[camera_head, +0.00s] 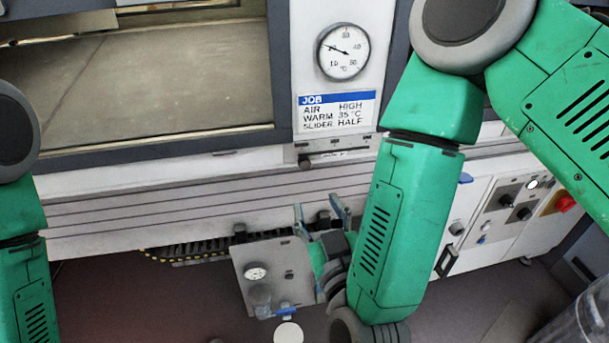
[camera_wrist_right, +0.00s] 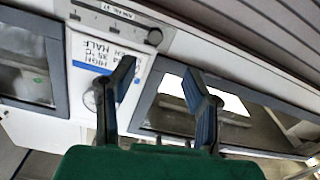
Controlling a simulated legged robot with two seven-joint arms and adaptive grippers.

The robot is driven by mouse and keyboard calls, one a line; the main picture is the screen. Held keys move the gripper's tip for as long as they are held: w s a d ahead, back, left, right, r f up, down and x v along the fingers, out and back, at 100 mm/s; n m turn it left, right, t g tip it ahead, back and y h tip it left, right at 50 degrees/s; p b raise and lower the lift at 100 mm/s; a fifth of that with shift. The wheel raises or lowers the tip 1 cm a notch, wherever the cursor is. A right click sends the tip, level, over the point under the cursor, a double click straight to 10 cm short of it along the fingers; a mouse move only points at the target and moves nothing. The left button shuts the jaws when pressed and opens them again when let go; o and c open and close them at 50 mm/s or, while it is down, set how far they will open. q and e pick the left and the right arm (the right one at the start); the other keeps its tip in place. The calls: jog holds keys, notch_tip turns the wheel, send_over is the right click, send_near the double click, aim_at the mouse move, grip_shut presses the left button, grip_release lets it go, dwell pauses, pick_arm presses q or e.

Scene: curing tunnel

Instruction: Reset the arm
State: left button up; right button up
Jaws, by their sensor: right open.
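My right arm, green, comes down from the upper right in the head view. Its gripper (camera_head: 322,214) points up toward the machine front, below the slider strip. In the wrist view the right gripper (camera_wrist_right: 163,95) has its two dark fingers well apart with nothing between them. Beyond the fingers are the job card (camera_wrist_right: 97,45) and the tunnel's window frame. Part of my left arm (camera_head: 25,260) shows at the left edge of the head view; its gripper is out of the picture.
A dial gauge (camera_head: 343,52) sits above the job card (camera_head: 337,110). A slider (camera_head: 305,162) is below it. A grey box with a small gauge (camera_head: 256,272) hangs beside my right gripper. A control panel (camera_head: 507,208) with knobs and a red switch (camera_head: 565,202) stands at the right.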

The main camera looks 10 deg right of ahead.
jog(key=s+d+f+g, duration=0.3)
jog(key=f+g, duration=0.1)
jog(key=f, duration=0.5)
jog(key=s+d+f+g, duration=0.4)
jog(key=f+g, duration=0.1)
jog(key=f, duration=0.4)
jog(key=s+d+f+g, duration=0.2)
jog(key=s+d, duration=0.1)
jog(key=s, duration=0.2)
jog(key=s+d+f+m+g, duration=0.1)
jog(key=s+d+f+g, duration=0.2)
jog(key=s, duration=0.3)
jog(key=s+d+f+m+g+h, duration=0.1)
jog(key=s+d+f+g, duration=0.2)
jog(key=s+d, duration=0.2)
jog(key=shift+s+d+f, duration=0.25)
jog(key=shift+w, duration=0.1)
